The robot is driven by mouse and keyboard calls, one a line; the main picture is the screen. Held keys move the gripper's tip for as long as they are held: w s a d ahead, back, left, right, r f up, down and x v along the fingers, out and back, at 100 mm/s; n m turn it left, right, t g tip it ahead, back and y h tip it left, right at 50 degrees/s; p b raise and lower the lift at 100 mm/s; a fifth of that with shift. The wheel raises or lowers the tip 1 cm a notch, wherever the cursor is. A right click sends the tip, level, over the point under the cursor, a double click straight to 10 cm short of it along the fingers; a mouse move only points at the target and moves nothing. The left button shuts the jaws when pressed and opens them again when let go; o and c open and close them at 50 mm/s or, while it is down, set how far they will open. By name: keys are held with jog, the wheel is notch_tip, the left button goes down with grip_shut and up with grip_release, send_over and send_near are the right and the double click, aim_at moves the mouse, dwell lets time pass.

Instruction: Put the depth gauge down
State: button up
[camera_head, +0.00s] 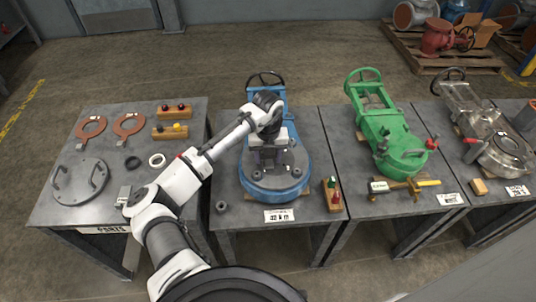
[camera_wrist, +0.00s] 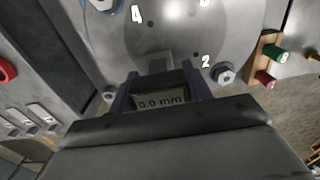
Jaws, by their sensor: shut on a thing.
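My gripper (camera_head: 268,160) is above the round flange of the blue valve (camera_head: 262,190) on the middle-left table. In the wrist view my gripper (camera_wrist: 162,90) is shut on the depth gauge (camera_wrist: 160,100), a dark block with a small display reading 0.0 mm. The gauge sits between the two fingers, over the grey flange face (camera_wrist: 180,45) marked with white numerals, among them 4 and 2. Whether the gauge touches the face is hard to tell. In the head view the gauge is mostly hidden by the gripper.
A wooden block with green and red pieces (camera_head: 332,196) stands right of the valve. A loose nut (camera_head: 221,206) and a label card (camera_head: 278,215) lie near the front edge. A green valve (camera_head: 395,140) stands to the right.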

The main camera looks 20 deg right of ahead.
jog(key=shift+f, duration=0.1)
jog(key=shift+f, duration=0.15)
jog(key=o, duration=1.3)
notch_tip(320, 180, up, 12)
jog(key=shift+r+b, duration=0.15)
jog(key=shift+b, duration=1.05)
